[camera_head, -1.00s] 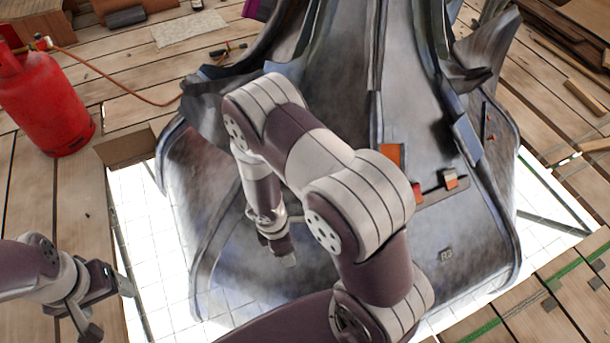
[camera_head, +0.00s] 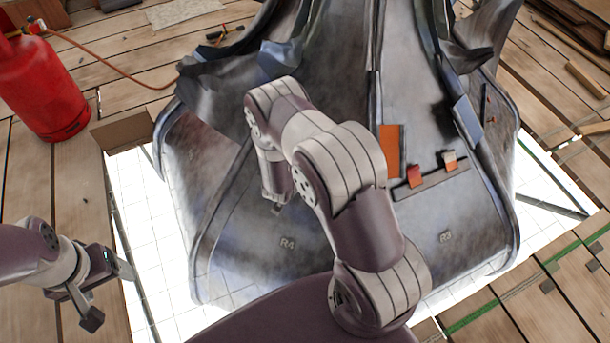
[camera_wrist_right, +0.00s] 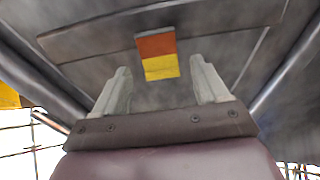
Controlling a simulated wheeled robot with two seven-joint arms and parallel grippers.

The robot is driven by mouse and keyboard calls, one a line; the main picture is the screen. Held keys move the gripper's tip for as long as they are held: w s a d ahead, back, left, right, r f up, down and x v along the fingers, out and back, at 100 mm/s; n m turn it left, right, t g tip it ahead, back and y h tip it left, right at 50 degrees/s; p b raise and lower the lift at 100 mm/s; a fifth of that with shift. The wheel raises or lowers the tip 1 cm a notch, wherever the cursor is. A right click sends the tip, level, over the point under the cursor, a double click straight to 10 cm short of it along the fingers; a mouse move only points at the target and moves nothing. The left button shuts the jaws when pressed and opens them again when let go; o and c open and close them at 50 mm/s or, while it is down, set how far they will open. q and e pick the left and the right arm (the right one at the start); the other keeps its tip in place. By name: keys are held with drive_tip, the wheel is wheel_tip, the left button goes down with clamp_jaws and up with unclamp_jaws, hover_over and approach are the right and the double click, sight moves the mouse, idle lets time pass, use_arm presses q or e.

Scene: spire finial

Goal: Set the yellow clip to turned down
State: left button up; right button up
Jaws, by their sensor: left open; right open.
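In the right wrist view the yellow clip (camera_wrist_right: 160,67), orange on its upper part and yellow on its lower part, sits at a flat metal strip (camera_wrist_right: 100,38) on the grey structure. My right gripper (camera_wrist_right: 162,88) is open, its two fingers apart below the clip, left and right of it. I see no contact. In the head view my right gripper (camera_head: 277,207) is small beside the structure's left face, and I cannot make out the yellow clip there. My left gripper (camera_head: 111,293) is open and empty at the lower left, away from the structure.
The large grey metal spire (camera_head: 330,75) fills the middle. Its right face carries a rail (camera_head: 432,187) with a red clip (camera_head: 414,176), a pale clip (camera_head: 450,160) and an orange plate (camera_head: 391,150). A red gas cylinder (camera_head: 40,95) with a hose stands at left.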

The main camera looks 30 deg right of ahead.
drive_tip(key=x, duration=0.3)
drive_tip(key=shift+f+b, duration=0.1)
drive_tip(key=shift+b, duration=0.3)
drive_tip(key=shift+c, duration=0.3)
drive_tip(key=c, duration=1)
drive_tip(key=shift+w+d+r+p, duration=0.1)
drive_tip(key=shift+r+p, duration=0.25)
drive_tip(key=shift+p, duration=0.3)
drive_tip(key=shift+f+g+y, duration=0.15)
drive_tip(key=shift+g+y, duration=0.15)
drive_tip(key=shift+y, duration=0.1)
drive_tip(key=shift+f, duration=0.25)
drive_tip(key=o, duration=1.1)
drive_tip(key=shift+c, duration=0.2)
